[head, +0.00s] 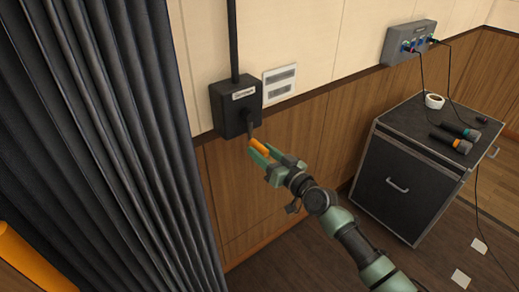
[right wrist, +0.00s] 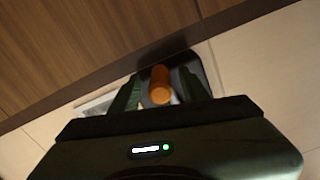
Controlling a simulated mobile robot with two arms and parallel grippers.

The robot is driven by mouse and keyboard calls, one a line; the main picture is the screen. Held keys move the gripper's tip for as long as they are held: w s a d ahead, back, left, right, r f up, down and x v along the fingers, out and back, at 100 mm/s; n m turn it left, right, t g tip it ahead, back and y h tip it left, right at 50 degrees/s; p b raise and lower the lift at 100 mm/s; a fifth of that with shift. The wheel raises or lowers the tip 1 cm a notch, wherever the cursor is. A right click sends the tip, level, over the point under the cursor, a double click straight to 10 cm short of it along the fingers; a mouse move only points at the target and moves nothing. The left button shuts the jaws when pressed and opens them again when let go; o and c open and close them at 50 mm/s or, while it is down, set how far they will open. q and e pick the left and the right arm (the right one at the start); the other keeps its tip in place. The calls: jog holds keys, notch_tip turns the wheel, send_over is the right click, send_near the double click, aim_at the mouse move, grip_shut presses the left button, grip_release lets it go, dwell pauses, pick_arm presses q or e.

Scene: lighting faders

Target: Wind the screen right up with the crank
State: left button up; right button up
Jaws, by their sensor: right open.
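The crank is on a black wall box (head: 228,110) with a white label. A short dark crank arm (head: 250,128) comes from the box and ends in an orange handle (head: 258,145). My right gripper (head: 270,160) is open at the handle. In the right wrist view the orange handle (right wrist: 160,85) points toward the camera between the two green fingers, with no clear grip on it. The screen is not in view. My left gripper is not in view.
A dark pleated curtain (head: 110,130) hangs at the left. A white wall plate (head: 279,84) is right of the box. A black case (head: 405,180) at the right carries a tape roll (head: 434,101) and microphones (head: 455,138). A grey socket box (head: 408,42) with cables is above.

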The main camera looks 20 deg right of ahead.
jog(key=shift+x, duration=0.8)
grip_shut()
dwell(0.9)
